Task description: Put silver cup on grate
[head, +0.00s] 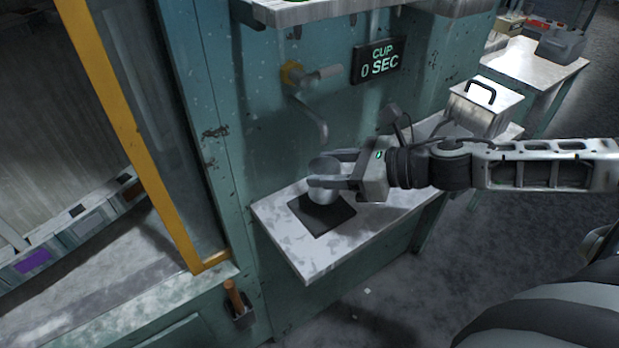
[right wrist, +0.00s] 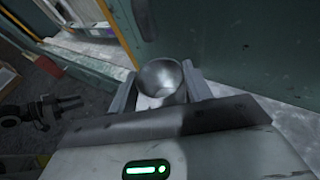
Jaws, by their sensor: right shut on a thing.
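The silver cup (head: 322,194) is held between the fingers of my right gripper (head: 327,171), at the back part of the black square grate (head: 328,222). I cannot tell whether its base touches the grate. The cup looks about upright, and its open mouth shows between the two fingers in the right wrist view (right wrist: 162,78). The grate lies flat on the pale shelf, its front part bare. A dark arm end that looks like my left gripper (right wrist: 68,103) is small at the left of the right wrist view; its jaws are unclear.
A bent metal spout (head: 318,122) hangs from the teal wall just behind the cup. A sign (head: 378,60) reads "CUP 0 SEC". A metal box with a black handle (head: 485,105) stands at the right. The shelf's front left (head: 305,258) is clear.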

